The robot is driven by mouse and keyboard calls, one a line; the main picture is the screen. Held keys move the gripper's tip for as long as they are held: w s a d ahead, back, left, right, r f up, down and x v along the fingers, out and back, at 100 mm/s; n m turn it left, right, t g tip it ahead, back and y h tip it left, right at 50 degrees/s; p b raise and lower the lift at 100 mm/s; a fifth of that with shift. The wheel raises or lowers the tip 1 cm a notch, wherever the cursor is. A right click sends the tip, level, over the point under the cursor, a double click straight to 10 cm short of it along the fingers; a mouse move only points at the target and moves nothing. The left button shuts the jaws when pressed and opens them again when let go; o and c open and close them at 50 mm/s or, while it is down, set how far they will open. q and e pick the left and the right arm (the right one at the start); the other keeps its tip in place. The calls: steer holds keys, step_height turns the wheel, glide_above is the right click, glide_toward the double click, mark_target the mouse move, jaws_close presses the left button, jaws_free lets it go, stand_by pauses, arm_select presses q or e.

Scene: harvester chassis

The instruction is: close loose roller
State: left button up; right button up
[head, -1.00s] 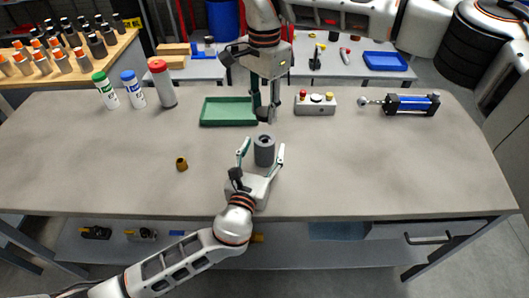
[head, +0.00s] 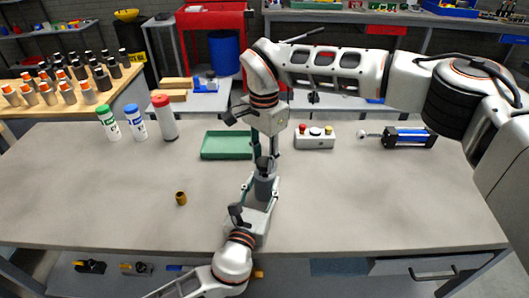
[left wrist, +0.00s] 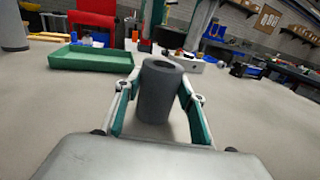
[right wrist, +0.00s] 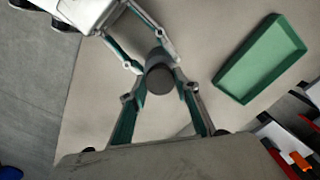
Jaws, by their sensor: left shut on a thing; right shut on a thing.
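The grey hollow roller (head: 263,186) stands upright on the bench at the middle front. My left gripper (head: 261,190) is shut on it from the front. In the left wrist view the roller (left wrist: 158,92) shows its round top opening between the fingers. My right gripper (head: 264,150) points down just above the roller, shut on a small dark round piece (head: 263,163). In the right wrist view this piece (right wrist: 160,78) covers part of the roller behind it.
A small brass-coloured ring (head: 181,198) lies left of the roller. A green tray (head: 227,146) is behind it. Three capped bottles (head: 137,124) stand at back left. A button box (head: 314,138) and a blue cylinder unit (head: 408,138) are at back right.

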stand_by(0.5)
steer(key=shift+f, duration=0.8)
steer(key=shift+f, duration=0.55)
steer(key=shift+s+d+f, duration=0.1)
steer(key=shift+d+f, duration=0.05)
steer(key=shift+f, duration=0.3)
stand_by(0.4)
steer(key=shift+r, duration=0.1)
steer(key=shift+r, duration=0.35)
steer(key=shift+r, duration=0.45)
stand_by(0.6)
